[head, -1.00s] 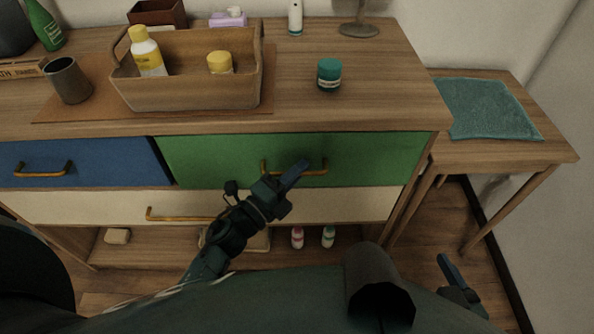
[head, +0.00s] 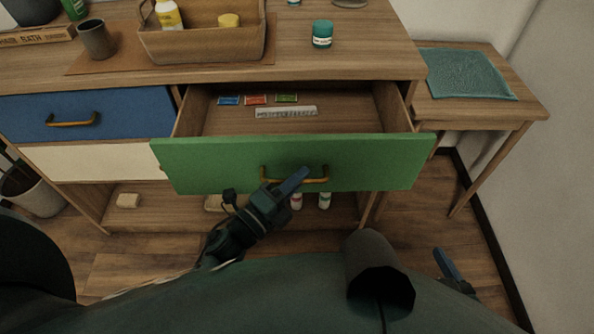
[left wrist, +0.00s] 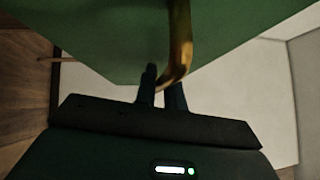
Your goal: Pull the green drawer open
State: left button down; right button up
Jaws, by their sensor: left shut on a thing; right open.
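The green drawer (head: 230,165) stands pulled out of the dresser in the head view, its inside showing. Its brass handle (head: 318,181) runs across the middle of the front. My left gripper (head: 297,180) is shut on this handle. The left wrist view shows the handle (left wrist: 181,45) passing between the fingers (left wrist: 161,90), with the green front (left wrist: 100,35) behind it. My right gripper (head: 447,265) is open and empty at the lower right, away from the drawer.
Inside the drawer lie small coloured packets (head: 256,99) and a pale ruler-like strip (head: 286,112). A blue drawer (head: 130,110) is closed at left. A teal jar (head: 322,34) and a wooden basket (head: 200,45) stand on top. A side table with a teal towel (head: 462,74) is at right.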

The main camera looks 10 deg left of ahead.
pick_arm(q)
jog(key=shift+s+d, duration=0.1)
jog(key=shift+s, duration=0.4)
pick_arm(e)
jog(key=shift+r, duration=0.15)
pick_arm(q)
jog(key=c, duration=1.5)
grip_release()
pick_arm(e)
jog(key=shift+s, duration=0.15)
pick_arm(q)
jog(key=v, duration=1.3)
jog(key=shift+b, duration=0.4)
pick_arm(e)
jog(key=shift+d+r, duration=0.1)
jog(key=shift+d, duration=0.15)
pick_arm(q)
jog(key=shift+f, duration=0.1)
pick_arm(e)
jog(key=shift+s, duration=0.1)
